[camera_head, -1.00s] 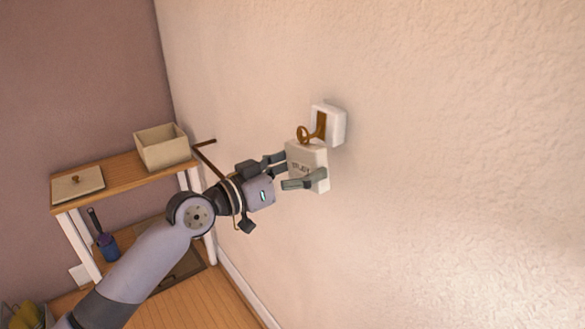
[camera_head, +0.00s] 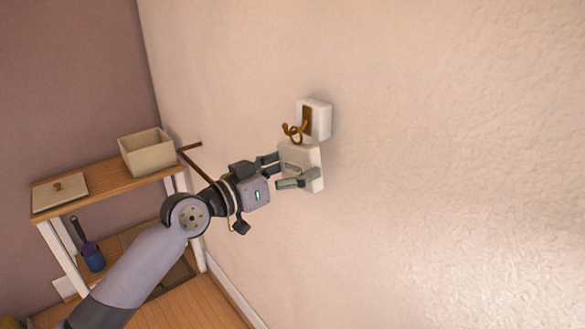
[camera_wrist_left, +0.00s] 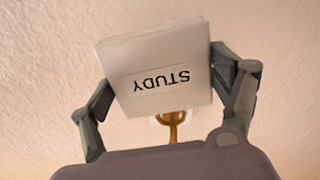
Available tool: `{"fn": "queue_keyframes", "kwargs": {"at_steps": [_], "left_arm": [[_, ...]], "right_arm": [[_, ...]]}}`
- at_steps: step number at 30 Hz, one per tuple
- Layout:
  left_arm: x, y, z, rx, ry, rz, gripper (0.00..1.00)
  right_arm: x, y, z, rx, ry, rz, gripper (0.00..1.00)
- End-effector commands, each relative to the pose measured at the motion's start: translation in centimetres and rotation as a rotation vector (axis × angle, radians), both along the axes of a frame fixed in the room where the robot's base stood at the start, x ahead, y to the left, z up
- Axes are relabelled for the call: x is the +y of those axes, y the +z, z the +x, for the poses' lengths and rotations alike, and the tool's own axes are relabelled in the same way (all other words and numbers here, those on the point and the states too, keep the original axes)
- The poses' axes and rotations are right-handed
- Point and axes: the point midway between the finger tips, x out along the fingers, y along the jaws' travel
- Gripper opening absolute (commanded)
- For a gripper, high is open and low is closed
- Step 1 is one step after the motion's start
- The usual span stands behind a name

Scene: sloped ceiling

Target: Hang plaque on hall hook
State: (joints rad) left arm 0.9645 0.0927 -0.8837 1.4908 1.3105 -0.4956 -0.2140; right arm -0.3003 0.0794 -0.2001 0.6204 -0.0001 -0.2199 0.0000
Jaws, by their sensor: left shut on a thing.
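The plaque (camera_head: 305,156) is a thick white block, held upright close to the wall. In the left wrist view the plaque (camera_wrist_left: 155,55) shows a "STUDY" label upside down and is tilted a little. My left gripper (camera_head: 297,170) is shut on it, a finger at each side. The brass-brown hook (camera_head: 307,121) on its white wall plate (camera_head: 323,120) sits just above the plaque in the head view. A curved brown part stands between plaque top and hook; I cannot tell whether the two are joined. The hook (camera_wrist_left: 174,123) also shows in the wrist view. My right gripper is not in view.
A wooden shelf unit (camera_head: 105,186) stands at the left, with a cream box (camera_head: 147,152) and a lidded flat box (camera_head: 60,193) on top. A dark blue bottle-like item (camera_head: 93,257) is below. A brown rod (camera_head: 190,147) juts near the wall. The wall at right is bare.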

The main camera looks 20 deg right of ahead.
Motion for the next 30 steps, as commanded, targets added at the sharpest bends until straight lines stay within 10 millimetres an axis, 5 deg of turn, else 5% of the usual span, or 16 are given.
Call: {"fn": "queue_keyframes", "kwargs": {"at_steps": [8, 9, 16, 30], "left_arm": [[0.0, 0.2, 0.0, -0.002, 0.000, -0.004, 0.33], [0.0, 0.2, 0.0, -0.002, 0.000, -0.004, 0.86], [0.0, 0.1, 0.0, -0.002, -0.001, -0.002, 1.00], [1.1, -0.1, -0.3, 0.001, 0.001, 0.002, 1.00]], "right_arm": [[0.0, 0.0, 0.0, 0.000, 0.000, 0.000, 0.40], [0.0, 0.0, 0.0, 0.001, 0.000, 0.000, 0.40], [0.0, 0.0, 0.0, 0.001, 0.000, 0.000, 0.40], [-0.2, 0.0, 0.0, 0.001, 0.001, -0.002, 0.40]]}}
